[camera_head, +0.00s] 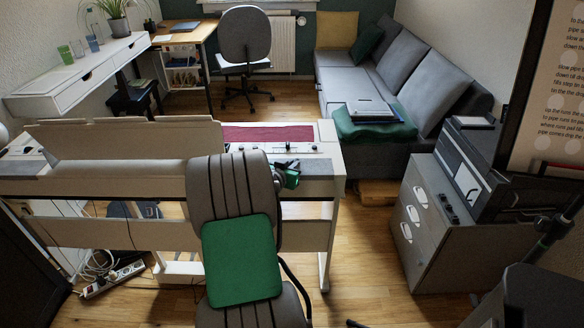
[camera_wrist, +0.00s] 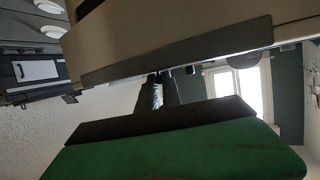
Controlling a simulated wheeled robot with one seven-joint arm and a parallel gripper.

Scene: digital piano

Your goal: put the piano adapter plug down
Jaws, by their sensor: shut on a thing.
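In the wrist view a wide green body with a dark edge fills the bottom. Beyond it the dark fingers (camera_wrist: 158,90) are shut on a small shiny piece, which I take for the piano adapter plug (camera_wrist: 157,95). The plug cannot be made out in the head view. A long pale body with a grey strip, likely part of the piano, lies close above the fingers in the wrist view.
A power strip (camera_head: 113,277) with white cables lies on the floor at left. A drawer cabinet (camera_head: 428,232) with a printer stands right.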

